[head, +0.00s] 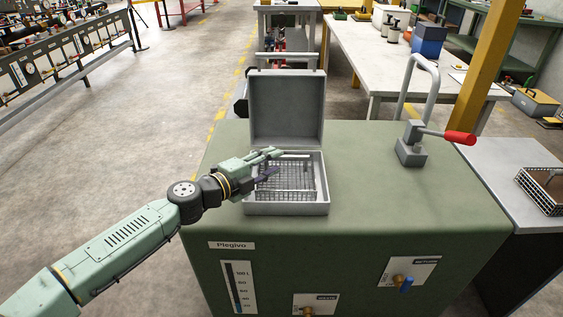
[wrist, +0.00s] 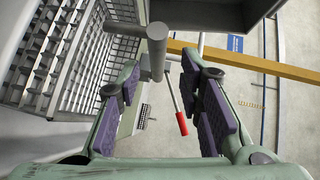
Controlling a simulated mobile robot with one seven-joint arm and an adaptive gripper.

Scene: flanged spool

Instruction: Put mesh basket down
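The mesh basket (head: 298,180) sits inside the grey box (head: 287,209) on the green cabinet. The box's lid (head: 287,108) stands open at the back. My gripper (head: 275,163) reaches in from the left, over the left part of the box. In the wrist view my gripper (wrist: 165,100) has its purple-padded fingers spread apart. A grey round bar (wrist: 156,48) lies just beyond them, nearer the left finger; I cannot tell whether it touches. The mesh (wrist: 62,62) shows at the left of the wrist view. The basket's underside is hidden.
A clamp with a red handle (head: 460,138) stands on the cabinet right of the box. A second wire basket (head: 540,190) lies on the side table at right.

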